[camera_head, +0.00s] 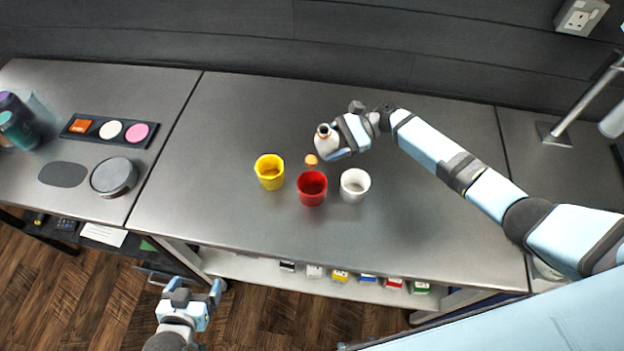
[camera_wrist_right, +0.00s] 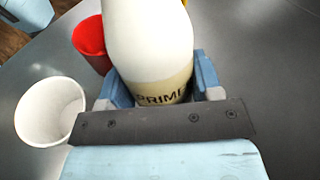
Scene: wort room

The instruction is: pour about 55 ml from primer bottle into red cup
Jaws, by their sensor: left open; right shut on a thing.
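The primer bottle (camera_head: 325,141) is white with a tan label reading "PRIME", the rest hidden, and an orange-brown top. My right gripper (camera_head: 343,139) is shut on it, above the table behind the red cup. In the right wrist view the bottle (camera_wrist_right: 150,40) sits between the fingers of my right gripper (camera_wrist_right: 155,85). The red cup (camera_head: 312,190) stands upright on the table; it also shows in the right wrist view (camera_wrist_right: 90,42), partly hidden by the bottle. My left gripper (camera_head: 192,293) is open and empty, in front of the table's front edge.
A yellow cup (camera_head: 269,172) stands left of the red cup and a white cup (camera_head: 354,185) right of it. A dark tray (camera_head: 108,131) and grey round scale-like object (camera_head: 114,177) lie at left.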

